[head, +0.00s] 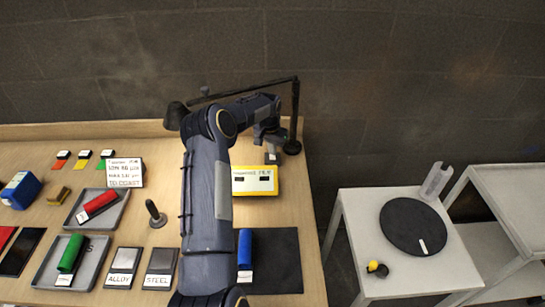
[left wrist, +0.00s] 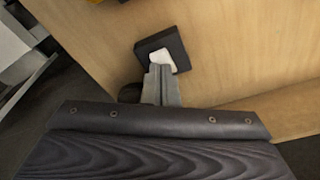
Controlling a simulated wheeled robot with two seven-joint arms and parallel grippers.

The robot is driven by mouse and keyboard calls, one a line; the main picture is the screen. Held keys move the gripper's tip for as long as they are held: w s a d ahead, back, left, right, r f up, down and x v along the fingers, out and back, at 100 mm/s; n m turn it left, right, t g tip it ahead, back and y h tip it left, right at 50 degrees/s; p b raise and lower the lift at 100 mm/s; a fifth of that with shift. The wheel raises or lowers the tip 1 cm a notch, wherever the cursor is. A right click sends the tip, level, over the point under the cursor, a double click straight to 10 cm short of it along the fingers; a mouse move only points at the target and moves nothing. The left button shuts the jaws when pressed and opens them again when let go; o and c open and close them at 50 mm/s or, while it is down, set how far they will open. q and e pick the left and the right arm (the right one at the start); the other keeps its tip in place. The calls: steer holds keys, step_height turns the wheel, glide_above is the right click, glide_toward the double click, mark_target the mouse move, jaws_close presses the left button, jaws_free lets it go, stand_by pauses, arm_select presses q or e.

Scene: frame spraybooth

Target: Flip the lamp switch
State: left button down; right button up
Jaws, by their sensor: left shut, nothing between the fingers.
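The lamp switch (head: 272,158) is a small dark box on the wooden table, close to the lamp. In the left wrist view the switch (left wrist: 178,45) shows a white rocker (left wrist: 161,57) on its dark top. My left gripper (head: 271,145) reaches down over it, and its shut fingers (left wrist: 158,72) cover part of the box with their tips at the rocker. I cannot tell whether they touch it. The black desk lamp (head: 292,147) stands beside the gripper, its arm stretching left to the lamp head (head: 177,115). My right gripper is not in view.
A yellow label box (head: 255,180) stands in front of the switch. Trays with red and green cylinders are at left. The table's right edge is close; a white side table (head: 360,240) stands beyond.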

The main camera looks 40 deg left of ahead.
mark_target(272, 157)
arm_select(q)
steer(key=shift+f+b, duration=1.05)
steer(key=shift+f, duration=0.2)
stand_by(0.7)
steer(key=shift+r+p, duration=1.9)
steer(key=shift+r, duration=1.75)
steer(key=shift+f, duration=0.15)
